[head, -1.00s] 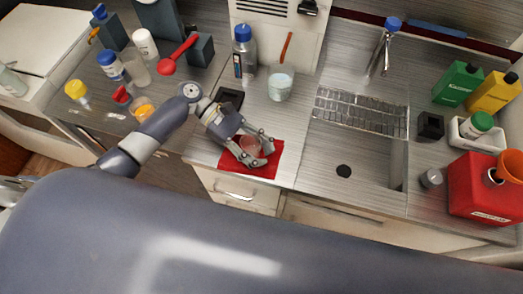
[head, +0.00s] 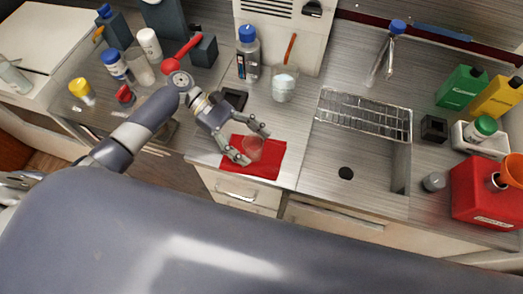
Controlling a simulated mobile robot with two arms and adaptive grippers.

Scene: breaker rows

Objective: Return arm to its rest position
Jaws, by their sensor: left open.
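My left arm reaches in from the left over the counter. My left gripper (head: 252,146) is open at the red mat (head: 262,168), with its two fingers spread apart. My right gripper is not clearly in view; only a grey metallic part shows at the left edge.
A beaker of white material (head: 284,85) and a blue-capped bottle (head: 248,55) stand behind the gripper. A black square dish (head: 233,99) lies close to the wrist. Several bottles stand at the left. The sink (head: 350,155) and drying rack (head: 365,113) are right.

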